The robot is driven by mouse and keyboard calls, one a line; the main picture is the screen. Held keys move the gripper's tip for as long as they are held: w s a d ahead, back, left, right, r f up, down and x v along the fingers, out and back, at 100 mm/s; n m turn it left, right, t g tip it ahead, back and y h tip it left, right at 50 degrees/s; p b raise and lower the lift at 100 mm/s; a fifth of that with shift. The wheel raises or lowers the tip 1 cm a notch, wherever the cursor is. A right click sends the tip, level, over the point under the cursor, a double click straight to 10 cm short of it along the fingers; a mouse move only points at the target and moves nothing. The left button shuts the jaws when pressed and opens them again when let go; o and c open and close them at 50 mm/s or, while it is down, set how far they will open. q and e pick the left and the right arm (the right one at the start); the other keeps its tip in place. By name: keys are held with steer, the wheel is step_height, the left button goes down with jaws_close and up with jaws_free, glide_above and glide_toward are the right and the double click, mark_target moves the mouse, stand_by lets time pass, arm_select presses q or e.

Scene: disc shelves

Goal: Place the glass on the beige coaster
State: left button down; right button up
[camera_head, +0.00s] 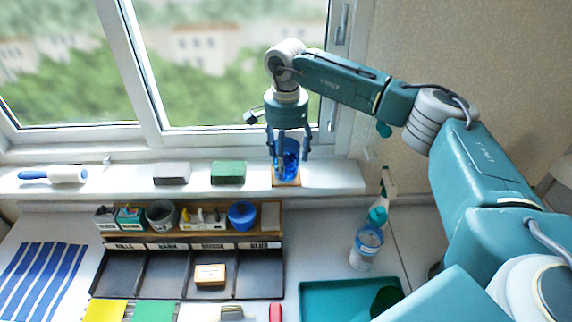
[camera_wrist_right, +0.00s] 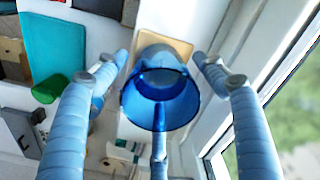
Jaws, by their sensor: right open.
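The blue see-through glass (camera_head: 290,158) stands upright on the white window sill, at the beige coaster (camera_head: 287,182). In the right wrist view the glass (camera_wrist_right: 160,98) is seen from above, its rim towards me. The coaster (camera_wrist_right: 181,47) shows behind its base, mostly to the right; the base seems to overlap it, but its exact contact is hidden. My right gripper (camera_head: 289,152) points down over the glass. Its fingers (camera_wrist_right: 160,70) are spread around the glass, with gaps at both sides. My left gripper is not in view.
A green block (camera_head: 228,172), a grey block (camera_head: 171,173) and a blue-handled roller (camera_head: 55,175) lie along the sill. The window frame (camera_head: 145,75) rises close behind. Below are a desk organiser (camera_head: 140,231), a spray bottle (camera_head: 376,215) and a teal tray (camera_head: 325,300).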

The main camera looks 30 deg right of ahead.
step_height(320, 180, up, 10)
steer(key=b, duration=0.2)
steer(key=shift+f, duration=0.15)
stand_by(0.4)
